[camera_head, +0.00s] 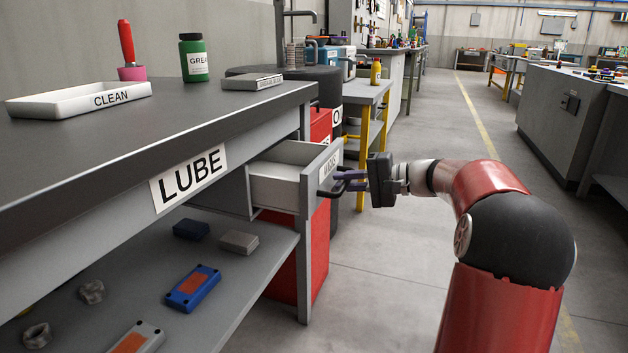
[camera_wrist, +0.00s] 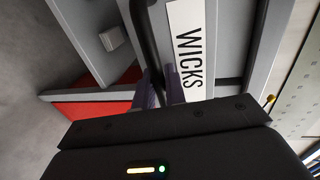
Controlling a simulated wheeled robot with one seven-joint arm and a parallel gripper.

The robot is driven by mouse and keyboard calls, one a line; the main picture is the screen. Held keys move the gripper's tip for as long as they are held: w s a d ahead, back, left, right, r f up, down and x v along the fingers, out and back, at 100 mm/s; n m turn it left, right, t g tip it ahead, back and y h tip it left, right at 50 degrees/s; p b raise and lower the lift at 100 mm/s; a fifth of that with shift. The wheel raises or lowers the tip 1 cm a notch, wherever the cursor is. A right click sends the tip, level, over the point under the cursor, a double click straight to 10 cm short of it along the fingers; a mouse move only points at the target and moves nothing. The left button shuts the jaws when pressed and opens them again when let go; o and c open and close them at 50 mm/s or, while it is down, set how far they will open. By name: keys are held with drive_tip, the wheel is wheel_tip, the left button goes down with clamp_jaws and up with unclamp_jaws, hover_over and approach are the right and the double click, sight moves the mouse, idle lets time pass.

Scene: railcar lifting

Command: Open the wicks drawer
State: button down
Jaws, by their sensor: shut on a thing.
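The wicks drawer (camera_head: 276,178) is grey and stands pulled out from under the LUBE bench. Its inside shows as empty in the part I can see. Its front carries a white WICKS label (camera_wrist: 188,50) and a dark bar handle (camera_wrist: 144,38). My gripper (camera_head: 350,180) is at the drawer front, with its purple fingers shut on the handle. In the wrist view the fingers (camera_wrist: 158,90) are partly hidden by the dark gripper body.
The bench top (camera_head: 200,115) holds a CLEAN tray (camera_head: 80,98), a green bottle (camera_head: 194,60) and a flat grey box (camera_head: 252,82). The lower shelf (camera_head: 235,275) holds several small parts. A red cabinet (camera_head: 318,250) stands behind the bench leg. The aisle floor (camera_head: 440,120) is clear.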

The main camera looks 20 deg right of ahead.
drive_tip(key=f+v, duration=0.2)
drive_tip(key=v, duration=0.8)
drive_tip(key=shift+s+d+p, duration=0.35)
drive_tip(key=shift+s+d, duration=0.1)
drive_tip(key=c, duration=1.5)
unclamp_jaws()
drive_tip(key=shift+c, duration=0.2)
drive_tip(key=shift+d, duration=0.1)
drive_tip(key=p+v, duration=0.1)
drive_tip(key=v, duration=0.6)
drive_tip(key=shift+s+d, duration=0.2)
drive_tip(key=shift+s, duration=0.05)
